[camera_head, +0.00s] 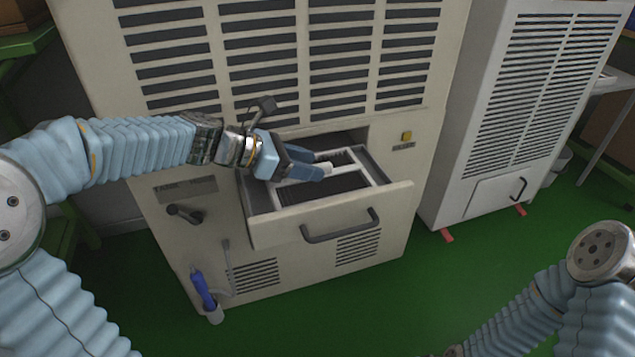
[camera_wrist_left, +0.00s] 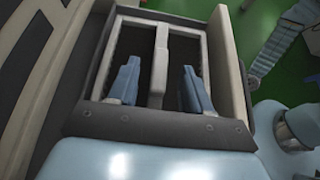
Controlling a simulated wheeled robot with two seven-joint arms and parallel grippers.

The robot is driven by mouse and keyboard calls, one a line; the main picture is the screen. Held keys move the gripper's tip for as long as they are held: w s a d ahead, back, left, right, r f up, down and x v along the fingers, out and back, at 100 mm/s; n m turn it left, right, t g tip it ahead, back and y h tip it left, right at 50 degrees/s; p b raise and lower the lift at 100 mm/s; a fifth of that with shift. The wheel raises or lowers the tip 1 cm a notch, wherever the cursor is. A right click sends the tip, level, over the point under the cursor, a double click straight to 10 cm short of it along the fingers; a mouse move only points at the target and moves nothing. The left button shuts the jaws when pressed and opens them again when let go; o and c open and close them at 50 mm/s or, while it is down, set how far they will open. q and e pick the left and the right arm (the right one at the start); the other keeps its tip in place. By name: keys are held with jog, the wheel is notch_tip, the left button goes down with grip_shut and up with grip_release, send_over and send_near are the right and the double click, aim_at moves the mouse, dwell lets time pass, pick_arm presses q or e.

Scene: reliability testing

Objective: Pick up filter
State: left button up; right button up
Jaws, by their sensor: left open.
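The filter (camera_head: 341,188) is a dark panel with a pale frame and a pale middle bar. It lies in the pulled-out drawer (camera_head: 283,233) of the large beige cabinet. My left gripper (camera_head: 328,165) is open over the drawer, above the filter. In the left wrist view its two blue fingers (camera_wrist_left: 158,85) stand on either side of the filter's middle bar (camera_wrist_left: 160,60), with gaps to it. Whether the fingertips reach below the bar's top is unclear. My right arm shows at the lower right in the head view, but its gripper is out of sight.
The beige cabinet (camera_head: 160,120) stands behind and around the drawer, with a black drawer handle (camera_head: 340,226) in front. A blue-handled item (camera_head: 203,290) hangs low on its left. A second white cabinet (camera_head: 485,185) stands to the right. The green floor (camera_head: 440,285) in front is clear.

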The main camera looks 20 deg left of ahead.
pick_arm(q)
jog(key=shift+w+d+f, duration=0.15)
jog(key=shift+d, duration=0.05)
grip_shut()
dwell(0.3)
